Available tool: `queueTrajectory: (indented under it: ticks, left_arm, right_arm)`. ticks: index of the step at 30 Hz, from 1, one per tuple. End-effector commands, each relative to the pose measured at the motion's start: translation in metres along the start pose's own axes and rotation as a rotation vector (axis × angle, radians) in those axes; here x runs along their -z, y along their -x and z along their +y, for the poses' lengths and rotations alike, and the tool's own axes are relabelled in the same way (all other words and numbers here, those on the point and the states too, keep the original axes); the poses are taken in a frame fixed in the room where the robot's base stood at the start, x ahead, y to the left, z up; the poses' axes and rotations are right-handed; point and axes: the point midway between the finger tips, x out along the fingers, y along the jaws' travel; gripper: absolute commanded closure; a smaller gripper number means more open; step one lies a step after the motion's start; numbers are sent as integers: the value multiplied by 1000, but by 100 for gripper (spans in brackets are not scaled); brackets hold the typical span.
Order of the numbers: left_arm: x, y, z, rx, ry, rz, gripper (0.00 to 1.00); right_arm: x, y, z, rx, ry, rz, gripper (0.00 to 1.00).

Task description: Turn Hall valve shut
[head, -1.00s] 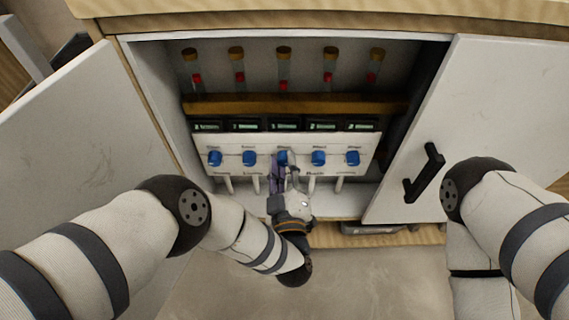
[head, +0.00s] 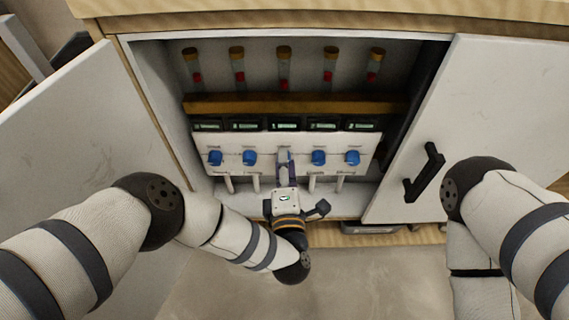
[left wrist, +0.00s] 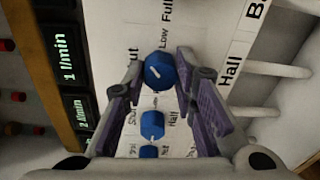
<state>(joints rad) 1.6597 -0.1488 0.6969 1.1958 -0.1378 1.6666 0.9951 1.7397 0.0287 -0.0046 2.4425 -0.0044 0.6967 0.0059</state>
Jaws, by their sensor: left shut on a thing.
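The Hall valve is a round blue knob with a white mark (left wrist: 158,72), on a white panel with "Full", "Low" and "Shut" lettering around it. A large "Hall" label (left wrist: 230,72) is beside it in the left wrist view. My left gripper (head: 284,162) is at the middle knob of the row, its purple-padded fingers (left wrist: 160,88) on either side of the knob, shut on it. In the head view the gripper hides this knob. I cannot tell exactly which word the white mark points to. My right gripper is out of view.
Other blue knobs flank the middle one, such as the one at left (head: 249,158) and at right (head: 318,158). Displays (head: 283,124) and glass tubes with red floats (head: 283,68) are above. The open cabinet doors (head: 75,130) stand on both sides. White pipes run below the panel.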

Motion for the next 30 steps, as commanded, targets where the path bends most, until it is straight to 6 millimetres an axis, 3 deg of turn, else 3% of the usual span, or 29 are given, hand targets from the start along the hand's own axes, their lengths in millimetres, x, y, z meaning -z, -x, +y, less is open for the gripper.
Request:
queueTrajectory:
  ticks: [18, 30]
  left_arm:
    - [2, 0, -2, 34, 564, -18, 100]
    - [2, 0, -2, 47, 799, -28, 100]
  right_arm:
    - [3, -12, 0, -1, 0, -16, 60]
    - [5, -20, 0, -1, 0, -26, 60]
